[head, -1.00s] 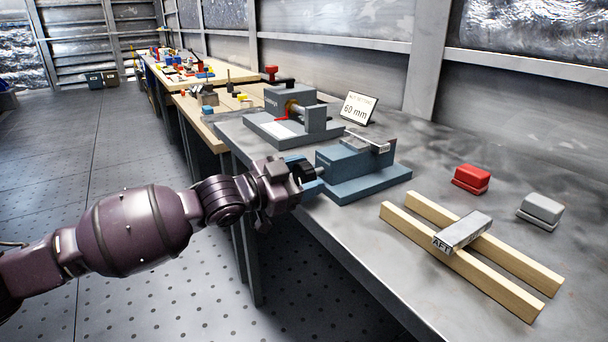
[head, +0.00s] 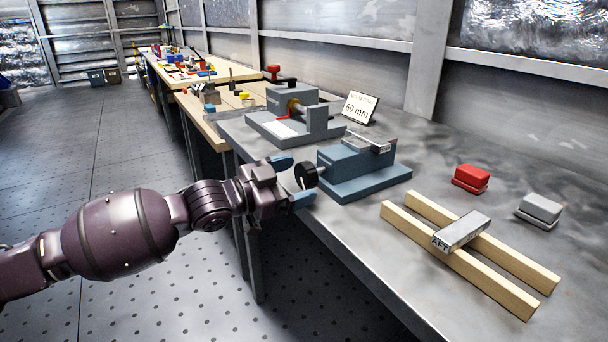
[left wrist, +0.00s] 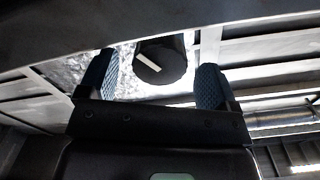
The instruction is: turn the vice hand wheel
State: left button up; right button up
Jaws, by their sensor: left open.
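The blue-grey vice (head: 355,168) stands near the front edge of the grey bench. Its black hand wheel (head: 306,176) sits on the left end of its screw, facing my left arm. My left gripper (head: 292,182) is open, with its blue-padded fingers apart just left of the wheel. In the left wrist view the dark round wheel (left wrist: 161,60), with a white mark on its face, shows between the two open fingers (left wrist: 155,85). It looks free of both pads. My right gripper is not in view.
A second grey fixture (head: 290,115) with a red knob stands behind the vice, beside a "60 mm" card (head: 359,107). To the right, a block marked AFT (head: 461,231) lies across two wooden rails. Red (head: 471,179) and grey (head: 540,209) blocks lie behind it.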

pick_arm(q)
jog(key=p+v, duration=0.1)
jog(key=v, duration=0.7)
jog(key=shift+c, duration=0.5)
